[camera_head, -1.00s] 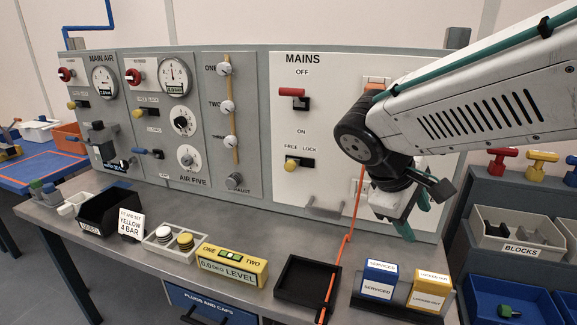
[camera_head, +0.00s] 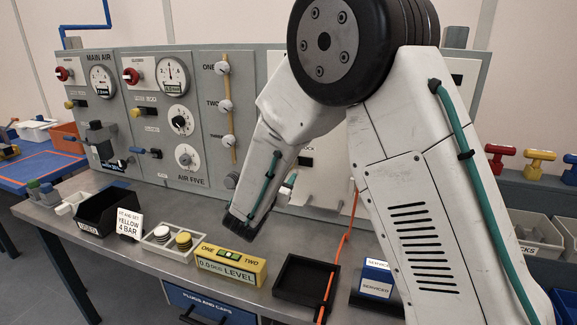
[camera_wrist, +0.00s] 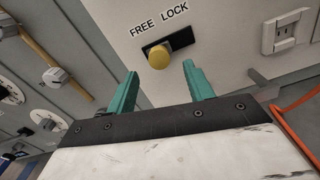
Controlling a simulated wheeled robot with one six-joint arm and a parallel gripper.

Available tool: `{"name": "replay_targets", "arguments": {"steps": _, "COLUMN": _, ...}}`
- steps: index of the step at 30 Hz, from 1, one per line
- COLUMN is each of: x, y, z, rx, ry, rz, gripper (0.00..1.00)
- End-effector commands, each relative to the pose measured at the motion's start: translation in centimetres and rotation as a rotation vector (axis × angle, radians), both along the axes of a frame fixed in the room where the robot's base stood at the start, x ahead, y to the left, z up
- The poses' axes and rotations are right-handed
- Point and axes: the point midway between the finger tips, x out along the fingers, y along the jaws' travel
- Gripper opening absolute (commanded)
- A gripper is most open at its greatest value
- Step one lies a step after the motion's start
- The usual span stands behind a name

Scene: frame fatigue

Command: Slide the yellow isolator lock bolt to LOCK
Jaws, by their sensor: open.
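The yellow isolator lock bolt (camera_wrist: 157,56) shows in the wrist view as a round knob in a dark slot (camera_wrist: 180,39) on the pale MAINS panel. It stands toward the FREE end, and the LOCK side of the slot is empty. My gripper (camera_wrist: 161,72) is open, its two green fingers pointing at the panel. The knob lies beyond the fingertips and between them in the picture; I see no contact. In the head view my arm hides the bolt and most of the gripper; only the slot's right end (camera_head: 307,161) shows.
A white socket plate (camera_wrist: 286,31) is right of the slot in the wrist view. An orange cable (camera_head: 345,235) hangs in front of the panel. On the bench are a yellow level block (camera_head: 231,263), a black tray (camera_head: 304,296) and a blue SERVICED box (camera_head: 376,278).

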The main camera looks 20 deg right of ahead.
Motion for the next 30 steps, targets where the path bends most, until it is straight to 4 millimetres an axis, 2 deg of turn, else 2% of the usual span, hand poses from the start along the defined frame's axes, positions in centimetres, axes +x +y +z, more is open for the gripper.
{"name": "replay_targets", "arguments": {"steps": 15, "x": 5.7, "y": -3.9, "z": -0.1, "rx": -0.005, "ry": 0.000, "rz": 0.006, "gripper": 0.52}}
{"name": "replay_targets", "arguments": {"steps": 26, "x": 6.3, "y": -4.4, "z": -0.1, "rx": -0.005, "ry": 0.000, "rz": 0.007, "gripper": 0.52}}
{"name": "replay_targets", "arguments": {"steps": 29, "x": 6.3, "y": -4.3, "z": -0.1, "rx": -0.005, "ry": 0.000, "rz": 0.007, "gripper": 0.30}}
{"name": "replay_targets", "arguments": {"steps": 30, "x": 6.3, "y": -4.3, "z": -0.1, "rx": -0.005, "ry": 0.000, "rz": 0.007, "gripper": 0.19}}
